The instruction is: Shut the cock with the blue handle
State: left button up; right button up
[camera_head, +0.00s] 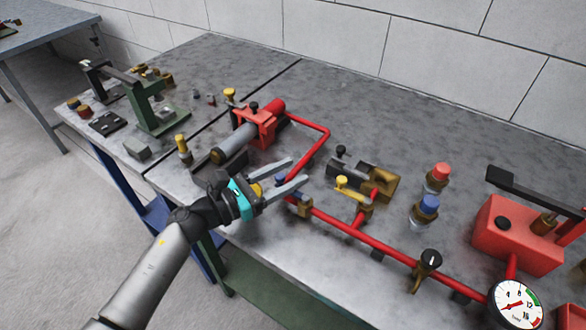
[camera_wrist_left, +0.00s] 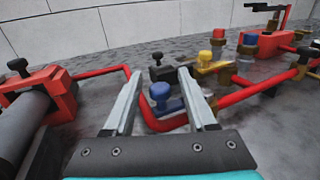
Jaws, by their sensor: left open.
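The cock with the blue handle sits on the red pipe near the table's front edge. In the head view only a bit of the blue handle (camera_head: 279,181) shows behind my gripper, with the brass body (camera_head: 301,207) beside it. In the left wrist view the blue handle (camera_wrist_left: 160,94), a knob on a short lever, appears between my fingers. My left gripper (camera_head: 299,169) is open, its two fingers on either side of the handle's place in the picture; it also shows in the left wrist view (camera_wrist_left: 159,74). I cannot tell whether a finger touches the handle. My right gripper is out of view.
A cock with a yellow handle (camera_head: 344,183) and one with a black handle (camera_head: 429,260) stand farther along the red pipe (camera_head: 385,249). A red pump (camera_head: 515,232) and a gauge (camera_head: 517,306) are at the right. A red-ended cylinder unit (camera_head: 256,124) stands behind my gripper.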

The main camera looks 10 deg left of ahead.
pick_arm(q)
jog(key=shift+w+d, duration=0.5)
jog(key=shift+c, duration=0.4)
grip_shut()
dwell(0.8)
